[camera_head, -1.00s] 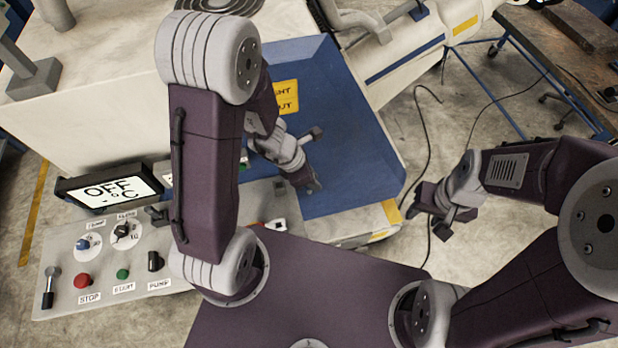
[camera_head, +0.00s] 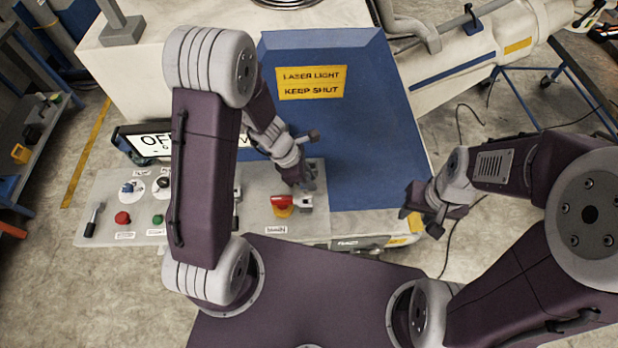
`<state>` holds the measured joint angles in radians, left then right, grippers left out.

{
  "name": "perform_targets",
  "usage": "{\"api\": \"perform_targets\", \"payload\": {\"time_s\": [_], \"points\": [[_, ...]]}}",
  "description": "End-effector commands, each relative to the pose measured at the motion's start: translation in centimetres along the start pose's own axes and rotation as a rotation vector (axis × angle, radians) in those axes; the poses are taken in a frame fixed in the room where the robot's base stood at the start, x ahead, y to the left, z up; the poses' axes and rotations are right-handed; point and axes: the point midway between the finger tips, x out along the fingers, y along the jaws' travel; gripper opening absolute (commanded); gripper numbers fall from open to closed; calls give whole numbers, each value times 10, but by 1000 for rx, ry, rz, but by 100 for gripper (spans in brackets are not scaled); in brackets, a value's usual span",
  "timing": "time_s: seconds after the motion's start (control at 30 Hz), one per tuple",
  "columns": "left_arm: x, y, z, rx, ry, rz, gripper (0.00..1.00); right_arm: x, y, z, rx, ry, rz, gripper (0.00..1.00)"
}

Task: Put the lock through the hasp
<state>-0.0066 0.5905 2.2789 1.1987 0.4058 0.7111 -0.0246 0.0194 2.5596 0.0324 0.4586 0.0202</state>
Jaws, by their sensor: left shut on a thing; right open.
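My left gripper (camera_head: 307,184) is shut over the right end of the control panel, by the front edge of the blue lid. What it holds is small and mostly hidden by the fingers; it fits the lock, but its shape is not clear. Just below the fingertips, a small pale fitting (camera_head: 306,202) sits on the panel beside a red and yellow switch (camera_head: 282,205). It may be the hasp; I cannot tell whether the held thing touches it. My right gripper (camera_head: 423,212) is open and empty, right of the machine's front corner.
The blue lid (camera_head: 365,140) with a yellow label (camera_head: 310,83) stands behind the panel (camera_head: 265,220). A display (camera_head: 145,143) and several knobs lie to the left, partly behind my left arm. A shelf (camera_head: 35,130) stands at far left. Floor with a cable is at right.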

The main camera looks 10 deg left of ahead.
Motion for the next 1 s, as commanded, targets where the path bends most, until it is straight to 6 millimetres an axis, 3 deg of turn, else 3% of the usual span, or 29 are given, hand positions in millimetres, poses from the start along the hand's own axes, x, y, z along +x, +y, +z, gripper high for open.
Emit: {"api": "perform_targets", "payload": {"time_s": [0.5, 1.0], "points": [[50, 0, -21, -1, 0, 0, 0, 54, 1, 6, 0, 0, 0, 46], [50, 0, -21, -1, 0, 0, 0, 54, 1, 6, 0, 0, 0, 46]]}}
